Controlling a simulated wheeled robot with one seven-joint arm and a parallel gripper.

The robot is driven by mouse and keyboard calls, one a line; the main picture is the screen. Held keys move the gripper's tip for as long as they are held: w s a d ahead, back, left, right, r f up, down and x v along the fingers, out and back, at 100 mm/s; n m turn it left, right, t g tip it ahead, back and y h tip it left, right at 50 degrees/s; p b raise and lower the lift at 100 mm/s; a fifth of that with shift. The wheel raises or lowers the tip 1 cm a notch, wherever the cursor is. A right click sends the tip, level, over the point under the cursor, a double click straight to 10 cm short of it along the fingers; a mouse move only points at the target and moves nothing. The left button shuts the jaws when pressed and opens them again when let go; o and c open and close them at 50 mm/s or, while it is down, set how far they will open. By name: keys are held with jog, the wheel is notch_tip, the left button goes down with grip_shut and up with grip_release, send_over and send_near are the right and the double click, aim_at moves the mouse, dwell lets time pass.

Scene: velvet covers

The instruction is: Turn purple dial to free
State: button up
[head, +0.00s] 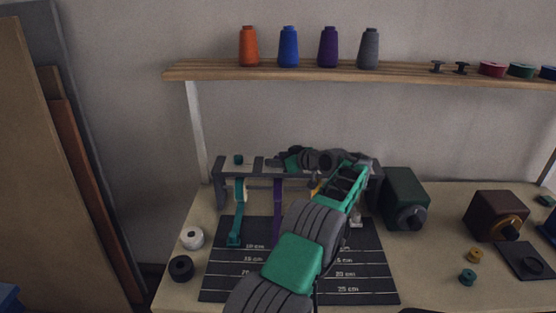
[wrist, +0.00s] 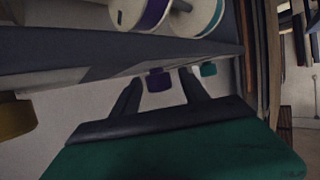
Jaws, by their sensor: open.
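The purple dial (wrist: 158,81) shows in the wrist view as a small purple knob below a dark rail (wrist: 120,50). My gripper (wrist: 160,77) is open, with one dark finger on each side of this knob in the picture. I cannot tell whether either finger touches it. No free mark or pointer can be read. In the head view, a purple strap (head: 277,210) hangs from the grey rack (head: 220,185). My arm and wrist hide the rack's middle and right top, including the purple dial.
A teal knob (wrist: 208,69) sits close to the right finger. Pale reels (wrist: 199,17) lie above the rail. A yellow part (wrist: 15,118) is at left. A teal strap (head: 236,220) hangs beside the purple one.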

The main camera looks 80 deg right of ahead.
jog(key=b+v, duration=0.1)
jog(key=v, duration=0.7)
